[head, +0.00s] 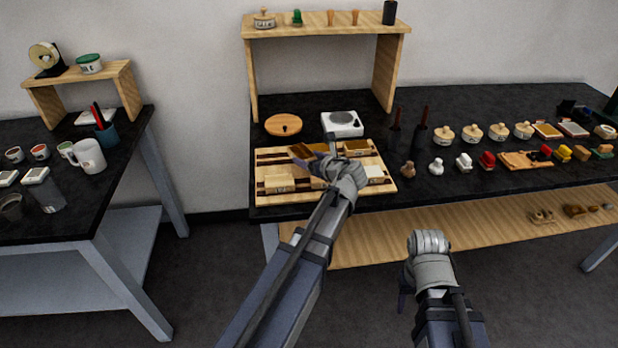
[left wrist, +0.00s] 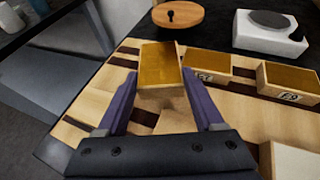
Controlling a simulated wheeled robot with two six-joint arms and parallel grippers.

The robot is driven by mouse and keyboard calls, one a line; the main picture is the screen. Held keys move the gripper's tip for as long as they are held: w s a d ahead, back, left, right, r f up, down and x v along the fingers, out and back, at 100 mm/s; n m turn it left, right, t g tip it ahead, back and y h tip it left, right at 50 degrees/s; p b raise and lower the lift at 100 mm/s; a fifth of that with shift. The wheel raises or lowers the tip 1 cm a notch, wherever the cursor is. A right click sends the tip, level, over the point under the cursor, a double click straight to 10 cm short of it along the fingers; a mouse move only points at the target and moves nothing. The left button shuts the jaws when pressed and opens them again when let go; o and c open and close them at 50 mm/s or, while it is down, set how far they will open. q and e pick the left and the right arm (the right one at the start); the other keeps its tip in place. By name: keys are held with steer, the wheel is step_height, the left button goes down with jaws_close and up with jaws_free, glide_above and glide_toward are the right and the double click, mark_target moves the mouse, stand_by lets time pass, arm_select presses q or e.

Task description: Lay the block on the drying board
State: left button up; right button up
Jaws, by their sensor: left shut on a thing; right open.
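The block (head: 302,151) has a golden-brown top and pale wooden sides. My left gripper (head: 313,158) is shut on it over the back left part of the striped wooden board (head: 263,160), which I take as the drying board. In the left wrist view the block (left wrist: 158,62) sits between the two purple fingers of my left gripper (left wrist: 158,85), over the board (left wrist: 88,108). I cannot tell whether its underside touches the board. My right gripper (head: 424,262) is in front of the table, away from the board, and holds nothing visible; its fingers are mostly hidden.
Other blocks stand on the board: a labelled one (head: 277,183), a brown-topped one (head: 357,148) and a white-topped one (head: 375,174). A round wooden lid (head: 283,124) and a white scale (head: 342,123) are behind it. Jars and stamps line the table's right. A shelf (head: 325,22) stands above.

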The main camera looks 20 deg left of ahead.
mark_target(308, 176)
arm_select(q)
steer(key=shift+f, duration=0.15)
step_height(308, 176, down, 4)
steer(key=b, duration=0.3)
steer(key=shift+b, duration=0.4)
steer(key=shift+r, duration=0.2)
steer(key=shift+f, duration=0.1)
steer(key=o, duration=1.1)
